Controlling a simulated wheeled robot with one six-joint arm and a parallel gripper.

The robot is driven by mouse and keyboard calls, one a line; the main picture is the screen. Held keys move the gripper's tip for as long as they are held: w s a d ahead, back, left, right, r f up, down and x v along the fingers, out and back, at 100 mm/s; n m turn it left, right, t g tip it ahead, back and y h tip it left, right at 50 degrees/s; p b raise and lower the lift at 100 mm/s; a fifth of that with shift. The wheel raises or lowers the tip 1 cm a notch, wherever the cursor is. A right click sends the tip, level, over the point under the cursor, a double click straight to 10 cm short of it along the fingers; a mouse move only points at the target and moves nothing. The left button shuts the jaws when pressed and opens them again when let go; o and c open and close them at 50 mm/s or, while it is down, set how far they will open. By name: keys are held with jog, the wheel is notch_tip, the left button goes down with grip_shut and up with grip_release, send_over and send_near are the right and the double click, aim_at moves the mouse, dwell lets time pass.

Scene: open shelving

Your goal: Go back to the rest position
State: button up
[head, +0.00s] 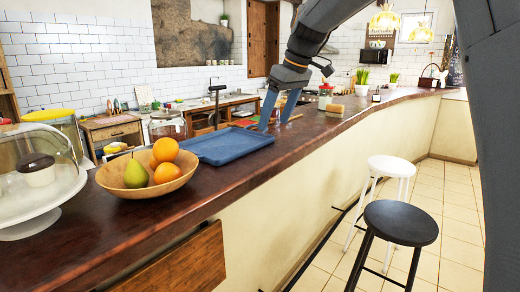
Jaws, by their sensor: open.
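My gripper (272,128) hangs over the dark wooden counter, with its two blue-grey fingers pointing down and spread apart. It is open, and I see nothing between the fingers. The arm comes in from the top right of the head view. The fingertips are at the right far edge of a blue tray (222,146); I cannot tell whether they touch the counter or the tray. The tray looks empty.
A wooden bowl (150,190) holds a green pear (136,174) and two oranges (165,150). A glass-domed stand (38,215) is at left. A wooden block (335,109) lies beyond my gripper. Black (402,222) and white (391,166) stools stand on the floor at right.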

jog(key=s+d+f+m+h+b, duration=0.1)
jog(key=s+d+f+m, duration=0.3)
jog(key=f, duration=0.4)
jog(key=s+d+f+m+h+b, duration=0.1)
jog(key=s+d+f, duration=0.35)
jog(key=f, duration=0.45)
jog(key=s+d+f+m+b, duration=0.1)
jog(key=s+d+f+m, duration=0.1)
jog(key=s+f, duration=0.6)
jog(key=s+d+f+m+g+h+b, duration=0.1)
jog(key=s+d+f+m, duration=0.2)
jog(key=s+f, duration=0.5)
jog(key=s+d, duration=0.1)
jog(key=s, duration=0.3)
jog(key=shift+s+d, duration=0.15)
jog(key=shift+d, duration=0.1)
